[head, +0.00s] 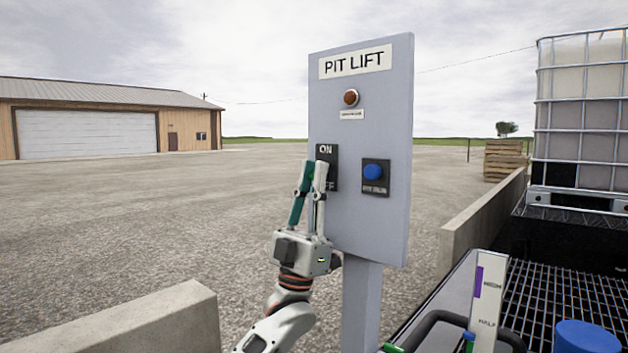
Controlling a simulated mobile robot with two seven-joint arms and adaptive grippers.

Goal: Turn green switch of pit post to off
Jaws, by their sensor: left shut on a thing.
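The pit post is a grey panel (391,140) on a grey stand, with the sign PIT LIFT at its top. On its left side is a black switch plate (334,160), marked ON above; part of OFF shows below. My left gripper (312,165) is in front of this plate, its fingers pointing up. The fingers and plate overlap, so I cannot tell exactly how the switch is turned. My right gripper is not in view.
A red-brown lamp (351,98) and a blue button (373,171) are on the panel. A low concrete wall (480,222) and a grating with a caged tank (585,110) are at right. Another concrete block (150,322) is at lower left. Open gravel lies behind.

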